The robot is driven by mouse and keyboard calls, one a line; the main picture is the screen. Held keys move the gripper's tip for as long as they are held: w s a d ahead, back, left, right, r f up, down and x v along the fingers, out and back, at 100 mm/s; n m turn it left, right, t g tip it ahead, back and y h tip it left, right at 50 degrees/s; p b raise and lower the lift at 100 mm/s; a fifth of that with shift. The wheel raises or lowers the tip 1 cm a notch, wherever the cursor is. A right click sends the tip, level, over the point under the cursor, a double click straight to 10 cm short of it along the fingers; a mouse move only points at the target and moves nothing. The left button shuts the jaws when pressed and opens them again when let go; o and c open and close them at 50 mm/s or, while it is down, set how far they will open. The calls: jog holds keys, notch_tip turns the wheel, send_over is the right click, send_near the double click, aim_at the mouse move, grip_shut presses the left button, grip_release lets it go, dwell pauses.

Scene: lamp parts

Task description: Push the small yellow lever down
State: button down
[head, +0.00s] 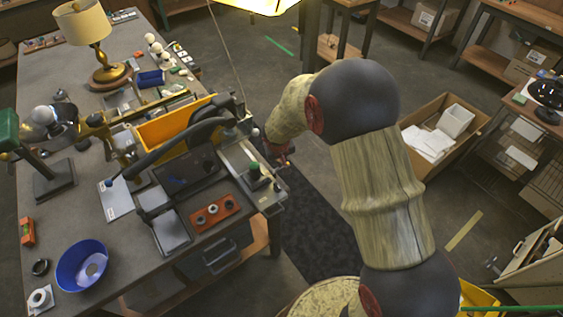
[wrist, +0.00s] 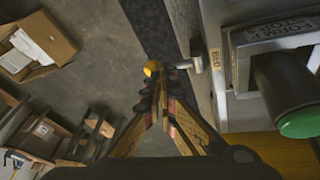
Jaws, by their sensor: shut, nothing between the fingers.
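The small yellow lever shows in the wrist view as a round yellow knob (wrist: 152,69), with a grey metal piece (wrist: 192,63) to its right at the side of the bench fixture. My gripper (wrist: 165,88) is shut and empty, its fingertips just below the knob in the picture. I cannot tell whether they touch it. In the head view my gripper (head: 280,152) is beside the right edge of the workbench, at the metal fixture (head: 246,172). The yellow knob cannot be made out in the head view.
A green-topped knob (wrist: 300,122) stands on the fixture at right in the wrist view. The workbench (head: 60,205) holds a yellow bin (head: 170,128), a blue bowl (head: 82,265) and a lamp (head: 85,25). A cardboard box (head: 440,165) stands right of my arm. Dark floor matting (head: 318,235) lies beside the bench.

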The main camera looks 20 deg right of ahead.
jog(key=shift+a, duration=0.1)
jog(key=shift+s+a+r+b, duration=0.1)
jog(key=shift+s+a+b, duration=0.1)
jog(key=shift+a, duration=0.15)
jog(key=shift+s+a+r+b, duration=0.1)
jog(key=shift+a+b, duration=0.05)
jog(key=shift+a, duration=0.15)
jog(key=shift+w, duration=0.1)
